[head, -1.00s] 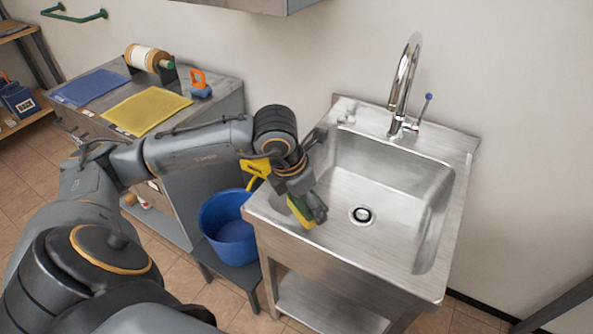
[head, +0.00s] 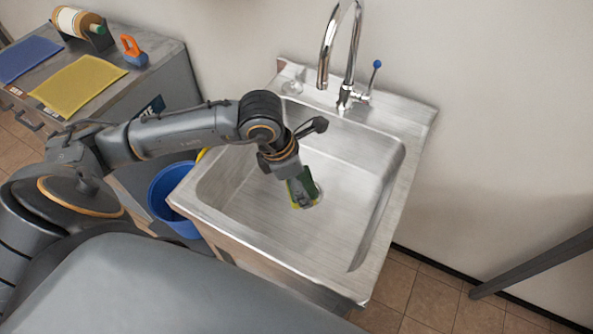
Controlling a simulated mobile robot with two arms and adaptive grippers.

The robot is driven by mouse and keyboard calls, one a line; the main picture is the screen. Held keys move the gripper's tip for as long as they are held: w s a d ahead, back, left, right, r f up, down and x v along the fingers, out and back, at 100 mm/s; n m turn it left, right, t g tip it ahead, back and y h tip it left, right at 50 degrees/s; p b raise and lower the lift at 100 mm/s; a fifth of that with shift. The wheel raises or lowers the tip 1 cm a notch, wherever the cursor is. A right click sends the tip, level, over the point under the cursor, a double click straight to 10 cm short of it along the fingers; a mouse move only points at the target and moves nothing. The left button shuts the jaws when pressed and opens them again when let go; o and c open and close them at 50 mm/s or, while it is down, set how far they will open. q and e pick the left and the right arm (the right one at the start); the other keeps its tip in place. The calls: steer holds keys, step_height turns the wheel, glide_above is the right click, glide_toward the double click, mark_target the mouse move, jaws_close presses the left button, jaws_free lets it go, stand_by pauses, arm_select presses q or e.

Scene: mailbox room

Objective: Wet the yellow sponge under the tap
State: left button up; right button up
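My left gripper (head: 301,190) is over the sink basin, pointing down, with the yellow sponge (head: 311,203) with a green side at its fingertips. It looks shut on the sponge, which hides most of the fingertips. The sink (head: 358,190) is a steel basin; its drain is largely hidden behind the gripper and sponge. The chrome tap (head: 327,52) stands at the back of the sink with its spout above the basin, behind the gripper. Its lever has a blue knob (head: 377,64). No water stream shows. My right gripper is not in view.
A blue bucket (head: 172,203) stands left of the sink. The basin's right side is clear.

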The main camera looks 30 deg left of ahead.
mark_target(308, 167)
arm_select(q)
steer(key=w, duration=0.3)
steer(key=shift+a+f, duration=0.1)
steer(key=shift+f, duration=0.15)
steer(key=shift+w+a+f, duration=0.1)
steer(key=shift+w+f, duration=0.1)
steer(key=shift+w, duration=0.55)
steer(key=w+f+b, duration=0.1)
steer(key=w+b, duration=0.1)
steer(key=w, duration=0.5)
steer(key=shift+w+a+f+b, duration=0.15)
steer(key=shift+a+f+b, duration=0.05)
steer(key=shift+a+b, duration=0.2)
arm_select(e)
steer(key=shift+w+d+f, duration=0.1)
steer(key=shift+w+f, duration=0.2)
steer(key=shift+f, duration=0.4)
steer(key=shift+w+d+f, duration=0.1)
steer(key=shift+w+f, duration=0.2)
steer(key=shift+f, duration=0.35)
